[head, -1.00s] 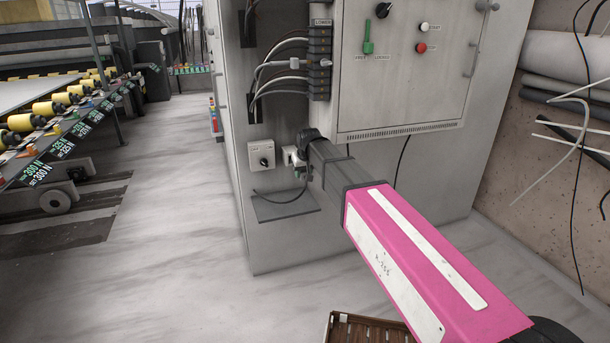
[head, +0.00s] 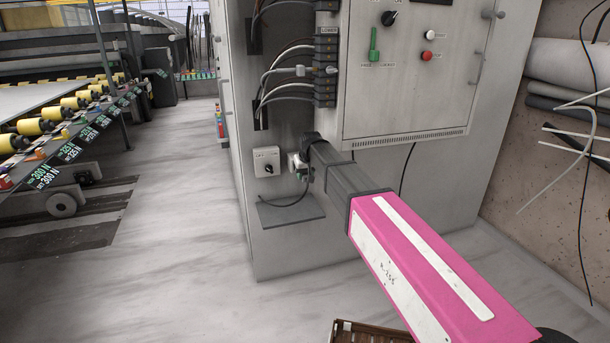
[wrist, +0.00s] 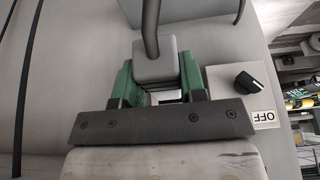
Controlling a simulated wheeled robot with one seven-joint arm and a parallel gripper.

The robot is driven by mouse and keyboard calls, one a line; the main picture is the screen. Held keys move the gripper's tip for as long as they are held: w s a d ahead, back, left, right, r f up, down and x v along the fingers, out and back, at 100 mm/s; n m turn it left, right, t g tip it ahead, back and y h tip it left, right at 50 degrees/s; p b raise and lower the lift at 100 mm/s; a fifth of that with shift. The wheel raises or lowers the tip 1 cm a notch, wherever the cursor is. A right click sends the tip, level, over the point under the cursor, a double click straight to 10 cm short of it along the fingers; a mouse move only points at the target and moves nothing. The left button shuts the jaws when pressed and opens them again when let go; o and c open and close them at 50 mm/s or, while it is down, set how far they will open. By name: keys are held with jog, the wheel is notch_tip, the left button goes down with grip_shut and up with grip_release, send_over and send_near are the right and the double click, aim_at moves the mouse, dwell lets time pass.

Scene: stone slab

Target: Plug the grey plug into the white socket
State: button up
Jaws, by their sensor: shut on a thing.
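The grey plug (wrist: 154,66) is a small block with a grey cable leaving its top in the wrist view. My gripper (wrist: 157,78) has green fingers, one on each side of the plug, and is shut on it. A bit of white (wrist: 166,96) shows below the plug between the fingers. In the head view the white socket (head: 293,160) is on the cabinet front, right beside the end of my arm. My arm hides most of the gripper and plug there. I cannot tell whether the plug is in the socket or just in front of it.
A white box with a black rotary switch (head: 266,162) is left of the socket; its OFF label (wrist: 263,117) shows upside down in the wrist view. A dark grey shelf (head: 290,211) juts out below. Cables (head: 285,90) run above.

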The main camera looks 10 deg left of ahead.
jog(key=shift+w+a, duration=0.5)
jog(key=shift+w, duration=0.3)
jog(key=shift+w+a, duration=0.45)
jog(key=shift+w, duration=0.3)
jog(key=shift+w+a, duration=0.5)
jog(key=shift+w, duration=0.3)
dwell(5.7)
